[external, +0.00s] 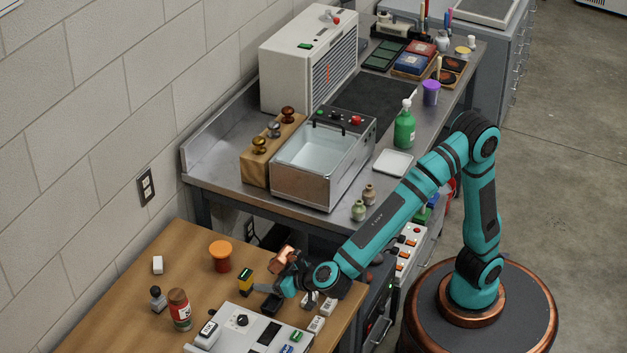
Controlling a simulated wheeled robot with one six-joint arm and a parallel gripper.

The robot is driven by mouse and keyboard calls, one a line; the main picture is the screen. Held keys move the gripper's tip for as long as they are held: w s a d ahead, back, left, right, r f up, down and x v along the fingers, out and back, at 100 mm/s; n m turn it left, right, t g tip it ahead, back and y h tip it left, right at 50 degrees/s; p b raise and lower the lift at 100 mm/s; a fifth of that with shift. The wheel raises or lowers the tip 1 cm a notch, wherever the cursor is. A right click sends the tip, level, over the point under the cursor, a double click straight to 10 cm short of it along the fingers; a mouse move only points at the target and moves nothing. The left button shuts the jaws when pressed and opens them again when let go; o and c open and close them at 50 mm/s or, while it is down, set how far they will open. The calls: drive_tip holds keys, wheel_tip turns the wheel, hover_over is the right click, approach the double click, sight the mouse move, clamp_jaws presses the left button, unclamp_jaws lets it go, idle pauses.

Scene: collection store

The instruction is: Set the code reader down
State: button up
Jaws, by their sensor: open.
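My gripper (264,287) is low over the wooden table, reaching left from my teal arm. Its jaws are open. A small yellow-and-black upright device (246,282), which looks like the code reader, stands on the table just left of the fingertips. I cannot tell whether a finger still touches it. A small black block (271,304) lies just below the gripper in the picture. The copper-coloured wrist part hides some of the table behind it.
An orange-lidded jar (220,256), a red-brown bottle (179,309), a dark stamp-like piece (158,299) and a white block (157,265) stand to the left. A grey panel (255,326) lies in front. The wooden table (188,250) has bare room at its back left.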

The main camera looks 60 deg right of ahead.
drive_tip(key=shift+v, duration=2)
drive_tip(key=w+d+r+n+g+y, duration=0.1)
drive_tip(key=d+r+y, duration=0.1)
drive_tip(key=d+r, duration=0.9)
drive_tip(key=w+d+r+y, duration=0.2)
drive_tip(key=d+r, duration=0.8)
drive_tip(key=d, duration=0.2)
drive_tip(key=s+d+r+t+h, duration=0.1)
drive_tip(key=s+d, duration=0.5)
drive_tip(key=d, duration=0.4)
drive_tip(key=s+d+r+t+h, duration=0.1)
drive_tip(key=s+d, duration=0.4)
drive_tip(key=d, duration=0.5)
drive_tip(key=s+d+r+m+t+h, duration=0.1)
drive_tip(key=s+d+t, duration=0.2)
drive_tip(key=s+d, duration=0.3)
drive_tip(key=d, duration=0.4)
drive_tip(key=shift+s+d+h, duration=0.3)
drive_tip(key=shift+s+d, duration=0.05)
